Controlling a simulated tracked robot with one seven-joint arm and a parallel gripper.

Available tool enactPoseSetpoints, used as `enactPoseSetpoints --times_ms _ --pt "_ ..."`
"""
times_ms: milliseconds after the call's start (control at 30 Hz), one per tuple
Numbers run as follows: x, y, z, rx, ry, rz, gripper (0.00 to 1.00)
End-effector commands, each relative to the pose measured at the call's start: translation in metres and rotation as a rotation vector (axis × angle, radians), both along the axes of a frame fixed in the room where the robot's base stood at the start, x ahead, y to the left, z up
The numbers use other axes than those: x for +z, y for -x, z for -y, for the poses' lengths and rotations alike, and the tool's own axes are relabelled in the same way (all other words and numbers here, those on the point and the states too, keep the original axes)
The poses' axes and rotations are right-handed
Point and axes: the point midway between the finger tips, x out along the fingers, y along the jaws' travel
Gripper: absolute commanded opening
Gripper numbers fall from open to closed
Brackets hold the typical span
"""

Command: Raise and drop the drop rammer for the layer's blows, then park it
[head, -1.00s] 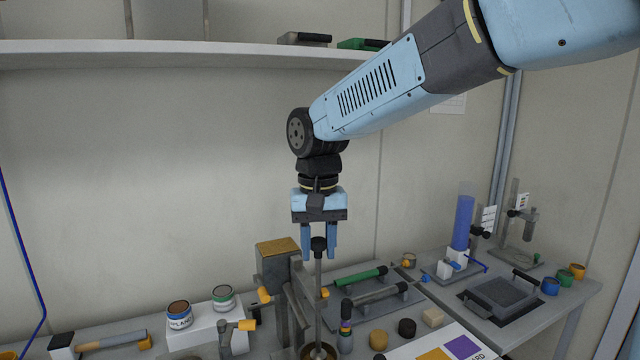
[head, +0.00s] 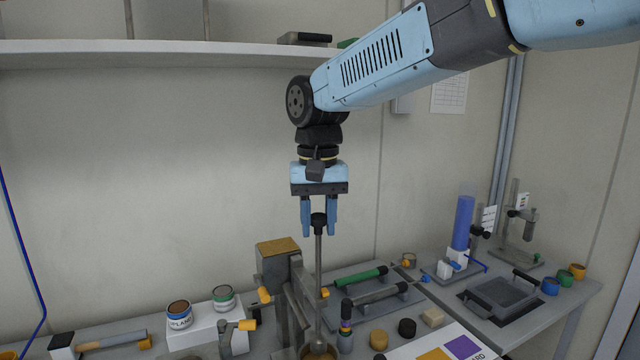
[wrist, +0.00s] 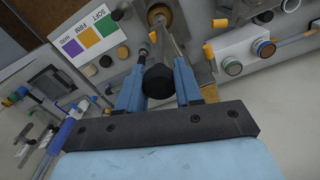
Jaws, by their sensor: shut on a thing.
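The drop rammer (head: 319,265) is a thin grey rod with a black knob on top. It stands upright, and its lower end goes into a round brass-coloured mould (head: 320,350) at the bottom edge of the head view. My gripper (head: 319,226) points down and is shut on the rammer's black knob. In the wrist view the knob (wrist: 158,80) sits between the blue fingers, with the mould (wrist: 159,15) beyond it. The rammer's foot inside the mould is hidden.
A grey stand with a tan top (head: 278,246) is close left of the rod. Tins (head: 180,314) on a white block are further left. Green- and black-handled tools (head: 361,279) lie to the right. A shelf (head: 200,52) is behind, above.

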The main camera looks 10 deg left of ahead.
Motion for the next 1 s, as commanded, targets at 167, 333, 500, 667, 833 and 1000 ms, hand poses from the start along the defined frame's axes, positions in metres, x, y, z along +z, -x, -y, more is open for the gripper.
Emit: enactPoseSetpoints --times_ms 167,333,500,667,833,1000 --pt "0.015 -0.001 0.0 -0.001 -0.001 0.002 0.08" --pt "0.028 -0.001 0.001 -0.002 -0.001 0.002 0.08" --pt "0.039 -0.001 0.001 -0.003 0.0 0.001 0.08" --pt "0.043 -0.001 0.001 -0.002 0.0 0.001 0.08" --pt "0.042 -0.001 0.001 -0.002 0.0 0.001 0.08" --pt "0.042 -0.001 0.001 -0.002 0.0 0.001 0.08"
